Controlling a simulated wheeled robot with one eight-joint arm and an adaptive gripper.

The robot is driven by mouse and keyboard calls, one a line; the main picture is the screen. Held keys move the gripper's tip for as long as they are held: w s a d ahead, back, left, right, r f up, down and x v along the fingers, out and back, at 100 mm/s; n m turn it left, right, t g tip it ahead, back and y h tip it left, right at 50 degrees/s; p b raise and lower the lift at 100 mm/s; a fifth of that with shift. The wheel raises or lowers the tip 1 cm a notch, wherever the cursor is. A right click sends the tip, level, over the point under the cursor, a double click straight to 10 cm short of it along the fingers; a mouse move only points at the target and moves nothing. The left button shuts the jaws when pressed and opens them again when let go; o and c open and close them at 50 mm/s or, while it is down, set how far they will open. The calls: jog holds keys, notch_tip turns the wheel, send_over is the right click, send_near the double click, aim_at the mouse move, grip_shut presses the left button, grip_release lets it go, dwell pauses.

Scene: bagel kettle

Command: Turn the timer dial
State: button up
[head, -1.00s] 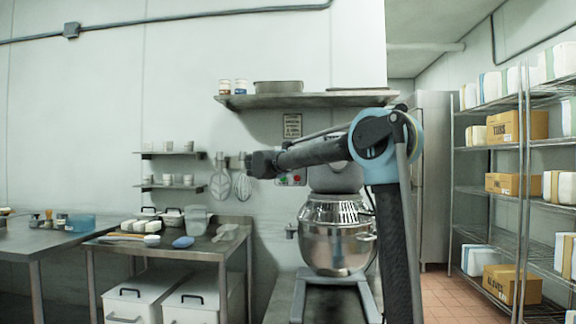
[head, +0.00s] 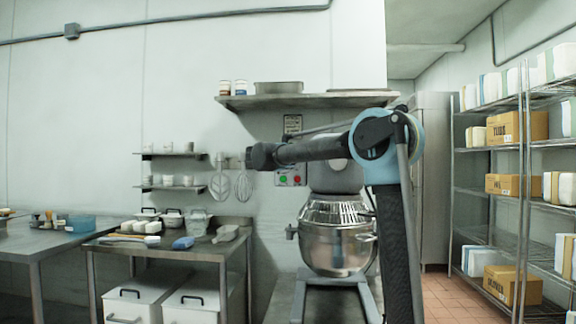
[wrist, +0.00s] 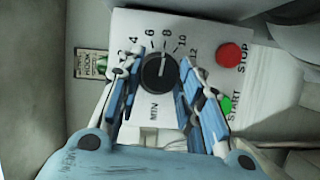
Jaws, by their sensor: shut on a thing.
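The timer dial (wrist: 159,71) is a round black knob with a pale pointer line, on a white control panel (wrist: 208,24) marked with numbers and MIN. In the wrist view my gripper (wrist: 158,66) has one blue-padded finger on each side of the dial and is shut on it. The pointer is near the 8. A red STOP button (wrist: 229,53) and a green START button (wrist: 226,104) are right of the dial.
The mixer's steel bowl (head: 338,240) stands below my arm. A wall shelf (head: 300,101) with jars and a pan is above it. A steel table (head: 160,251) with tubs and scoops is to the left, and a wire rack (head: 525,145) with boxes is to the right.

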jog(key=o, duration=1)
jog(key=shift+d+f, duration=0.15)
jog(key=shift+d, duration=0.1)
jog(key=shift+a, duration=0.1)
jog(key=v, duration=1.1)
jog(key=shift+s+a, duration=0.25)
jog(key=shift+s, duration=0.1)
jog(key=shift+o, duration=0.3)
